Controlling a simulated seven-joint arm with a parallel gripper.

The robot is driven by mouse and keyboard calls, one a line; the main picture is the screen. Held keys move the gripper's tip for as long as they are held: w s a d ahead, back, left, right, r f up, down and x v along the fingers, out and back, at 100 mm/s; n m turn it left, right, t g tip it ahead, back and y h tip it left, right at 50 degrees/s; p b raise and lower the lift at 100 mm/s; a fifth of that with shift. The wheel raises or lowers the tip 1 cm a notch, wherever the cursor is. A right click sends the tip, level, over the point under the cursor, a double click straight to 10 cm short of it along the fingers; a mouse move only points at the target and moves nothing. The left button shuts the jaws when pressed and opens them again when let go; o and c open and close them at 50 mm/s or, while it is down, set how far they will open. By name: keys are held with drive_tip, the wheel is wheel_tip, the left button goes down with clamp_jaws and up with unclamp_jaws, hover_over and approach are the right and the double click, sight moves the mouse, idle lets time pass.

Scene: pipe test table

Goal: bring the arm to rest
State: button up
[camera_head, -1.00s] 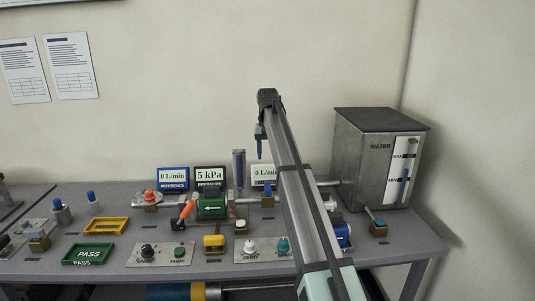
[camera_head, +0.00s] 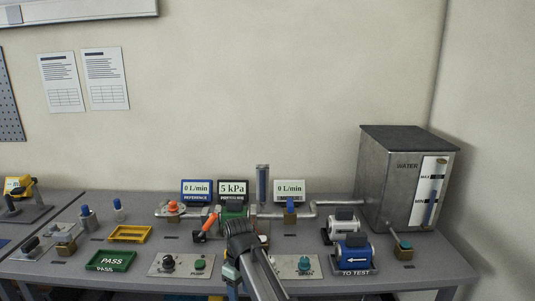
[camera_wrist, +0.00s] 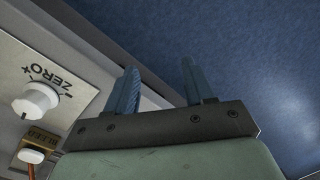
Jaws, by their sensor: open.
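My gripper (camera_head: 230,272) hangs low at the front edge of the grey table (camera_head: 335,284), near the panel with the green knob. My arm's dark joint stands just above it in the head view. In the wrist view my gripper's two blue fingers (camera_wrist: 158,66) are spread apart with nothing between them. Beyond them is dark blue floor (camera_wrist: 245,60), and the table edge runs past on the left.
A white ZERO knob (camera_wrist: 38,99) and a BLEED valve (camera_wrist: 33,156) are close at left in the wrist view. A green PASS tray (camera_head: 110,261), yellow tray (camera_head: 130,233), blue TO TEST pump (camera_head: 353,255) and water tank (camera_head: 395,180) stand on the table.

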drive_tip(key=s+d+f+m+g, duration=0.15)
drive_tip(key=s+d+f, duration=0.3)
drive_tip(key=f, duration=0.55)
drive_tip(key=s+d+f+m, duration=0.2)
drive_tip(key=s+d+f, duration=0.25)
drive_tip(key=f, duration=0.55)
drive_tip(key=s+d+f+m+g, duration=0.15)
drive_tip(key=s+d+f, duration=0.3)
drive_tip(key=f, duration=0.45)
drive_tip(key=s+d+f+m, duration=0.2)
drive_tip(key=s+d+f, duration=0.1)
drive_tip(key=s+f, duration=0.2)
drive_tip(key=s+d+f+m+g, duration=0.1)
drive_tip(key=s+d+f, duration=0.3)
drive_tip(key=s, duration=0.5)
drive_tip(key=s+d+f+m+g, duration=0.1)
drive_tip(key=s+d+f+m, duration=0.2)
drive_tip(key=s+f, duration=0.4)
drive_tip(key=shift+s+d, duration=0.5)
drive_tip(key=shift+d, duration=0.25)
